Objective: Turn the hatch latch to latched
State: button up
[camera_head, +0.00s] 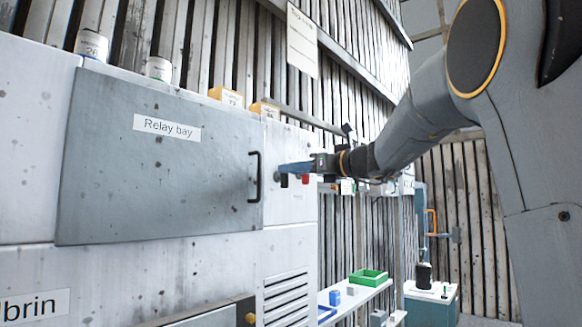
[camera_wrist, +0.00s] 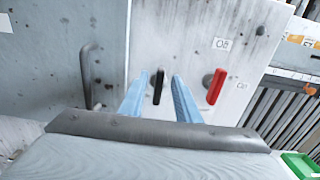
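The relay bay hatch (camera_head: 150,190) is a grey door that lies closed against the cabinet, with a black bar handle (camera_wrist: 88,75) near its right edge. On the white panel right of it are a black lever (camera_wrist: 158,87) and a red lever (camera_wrist: 216,87), both upright in the wrist view. I cannot tell from the labels which one is the hatch latch. My gripper (camera_wrist: 160,77) is open; its two blue fingers point at the panel, one on each side of the black lever. Contact cannot be seen. The red lever is outside the right finger.
Cans (camera_head: 92,45) and orange-yellow blocks (camera_head: 228,96) stand on the cabinet top. A shelf at lower right holds a green bin (camera_head: 369,277) and small blocks. A small table (camera_head: 430,305) stands farther right. Small tags (camera_wrist: 221,43) are by the red lever.

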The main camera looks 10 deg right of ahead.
jog(key=shift+w+a, duration=0.45)
jog(key=shift+w, duration=0.1)
grip_shut()
jog(key=shift+f, duration=0.1)
